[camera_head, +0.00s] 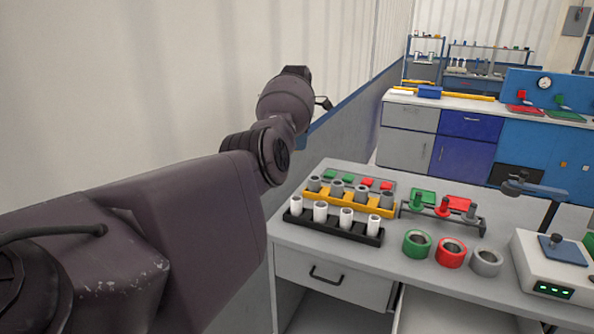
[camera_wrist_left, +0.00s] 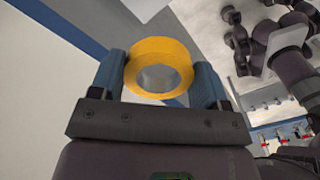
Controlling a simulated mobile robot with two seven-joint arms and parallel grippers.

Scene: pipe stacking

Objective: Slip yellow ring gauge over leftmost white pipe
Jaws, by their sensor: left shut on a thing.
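Several white pipes stand upright in a black rack (camera_head: 352,236) on the grey table. The leftmost white pipe (camera_head: 296,206) is at the rack's left end, with no ring around it. My left gripper (camera_wrist_left: 160,78) is shut on the yellow ring gauge (camera_wrist_left: 160,50), with one blue finger on each side of the ring. The ring's hole is open and empty. In the head view my left arm reaches up in front of the wall, above and left of the rack. The ring and the fingers do not show clearly there. My right gripper is not visible.
A yellow rack (camera_head: 350,204) with grey pipes stands behind the black one. A white device (camera_head: 550,280) stands at the right. The wall is close on the left.

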